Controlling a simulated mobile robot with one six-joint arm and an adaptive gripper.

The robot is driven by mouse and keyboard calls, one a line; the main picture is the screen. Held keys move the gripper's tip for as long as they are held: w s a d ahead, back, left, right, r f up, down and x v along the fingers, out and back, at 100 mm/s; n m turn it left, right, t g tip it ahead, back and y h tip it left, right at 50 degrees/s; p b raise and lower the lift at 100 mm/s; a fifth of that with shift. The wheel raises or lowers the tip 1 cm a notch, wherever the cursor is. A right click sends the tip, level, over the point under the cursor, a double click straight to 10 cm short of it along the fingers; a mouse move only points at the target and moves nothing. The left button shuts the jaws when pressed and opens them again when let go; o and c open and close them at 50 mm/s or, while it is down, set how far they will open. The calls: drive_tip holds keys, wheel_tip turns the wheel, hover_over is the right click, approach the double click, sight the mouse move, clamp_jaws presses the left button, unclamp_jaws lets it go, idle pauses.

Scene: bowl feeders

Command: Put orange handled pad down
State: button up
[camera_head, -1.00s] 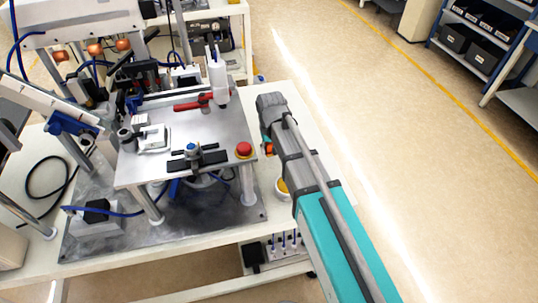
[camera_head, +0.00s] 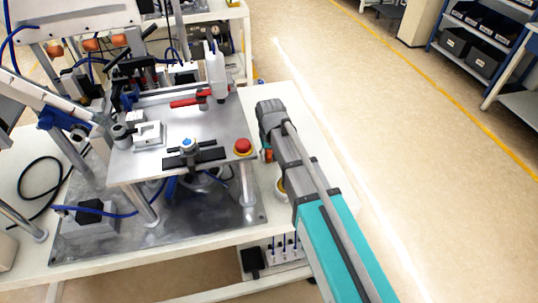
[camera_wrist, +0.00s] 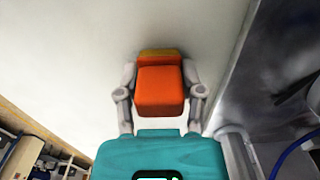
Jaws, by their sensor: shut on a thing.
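The orange handled pad shows in the wrist view as an orange block (camera_wrist: 159,90) with a yellow-brown strip along its far edge. My gripper (camera_wrist: 160,78) has one finger on each side of the block and is shut on it. The pad is over the white tabletop (camera_wrist: 75,45); I cannot tell whether it touches the surface. In the head view only a small orange bit (camera_head: 266,155) shows beside my arm, at the right side of the table.
A metal workstation plate (camera_head: 215,130) on legs stands just left of my gripper, with a red button (camera_head: 243,147) at its near right corner. A white and yellow round thing (camera_head: 281,188) is partly hidden by my arm. Open floor (camera_head: 400,160) lies to the right.

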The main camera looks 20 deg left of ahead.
drive_tip(key=o, duration=1)
drive_tip(key=shift+r, duration=0.1)
wheel_tip(320, 180, up, 12)
drive_tip(key=p, duration=1.2)
idle(0.6)
drive_tip(key=shift+d, duration=0.3)
drive_tip(key=s+d+m, duration=0.2)
drive_tip(key=d, duration=1)
drive_tip(key=s+d+m, duration=0.2)
drive_tip(key=d, duration=1)
drive_tip(key=s+d+m, duration=0.1)
drive_tip(key=d+m, duration=0.1)
drive_tip(key=d, duration=0.9)
drive_tip(key=shift+s+d, duration=0.4)
